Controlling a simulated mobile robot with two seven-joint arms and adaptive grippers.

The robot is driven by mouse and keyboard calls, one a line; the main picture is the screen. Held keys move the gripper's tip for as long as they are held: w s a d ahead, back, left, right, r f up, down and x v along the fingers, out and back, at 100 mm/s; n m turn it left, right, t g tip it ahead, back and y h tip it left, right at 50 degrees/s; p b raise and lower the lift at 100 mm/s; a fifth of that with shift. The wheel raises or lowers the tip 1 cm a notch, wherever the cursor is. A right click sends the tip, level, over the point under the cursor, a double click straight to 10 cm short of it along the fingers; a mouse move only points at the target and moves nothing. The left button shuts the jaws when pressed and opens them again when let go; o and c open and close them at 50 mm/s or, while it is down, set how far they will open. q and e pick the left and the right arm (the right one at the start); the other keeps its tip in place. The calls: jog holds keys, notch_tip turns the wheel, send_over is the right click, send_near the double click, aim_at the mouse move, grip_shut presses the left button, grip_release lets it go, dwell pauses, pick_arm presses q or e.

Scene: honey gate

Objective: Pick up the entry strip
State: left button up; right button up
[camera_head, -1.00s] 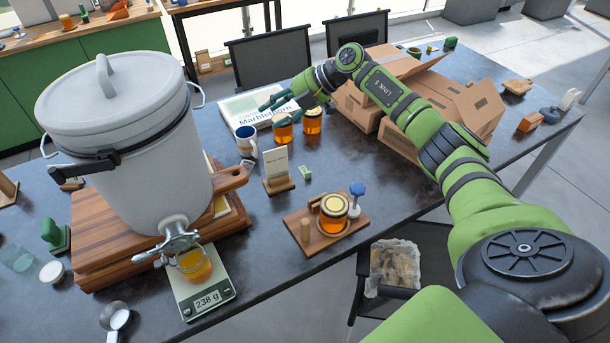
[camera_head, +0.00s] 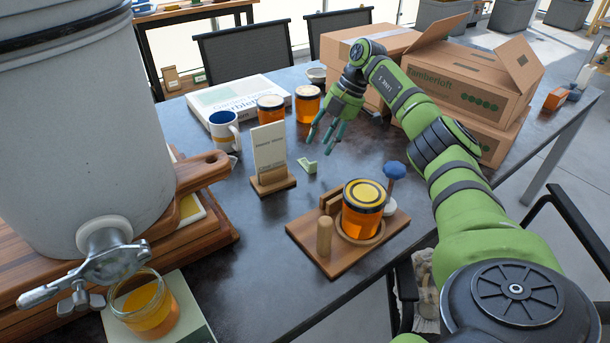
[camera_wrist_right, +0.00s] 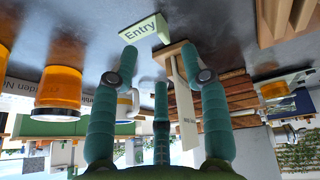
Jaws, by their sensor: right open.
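The entry strip is a small pale-green block (camera_head: 307,165) lying on the dark tabletop, just right of the card stand and behind the wooden board. In the right wrist view the strip (camera_wrist_right: 146,31) shows the word "Entry" at the top, just beyond my fingertips. My right gripper (camera_head: 332,136) is open, with its fingers spread and pointing down, above and slightly behind the strip. My left gripper is out of view.
A card stand (camera_head: 271,183) is close left of the strip. Two honey jars (camera_head: 271,108) (camera_head: 308,104) and a mug (camera_head: 224,133) stand behind. A wooden board (camera_head: 303,236) with a jar (camera_head: 362,212) is in front. Cardboard boxes (camera_head: 462,84) fill the back right.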

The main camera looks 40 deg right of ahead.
aim_at(307, 161)
jog(key=x, duration=0.6)
jog(key=shift+s+f, duration=0.1)
jog(key=shift+f, duration=0.3)
jog(key=c, duration=0.9)
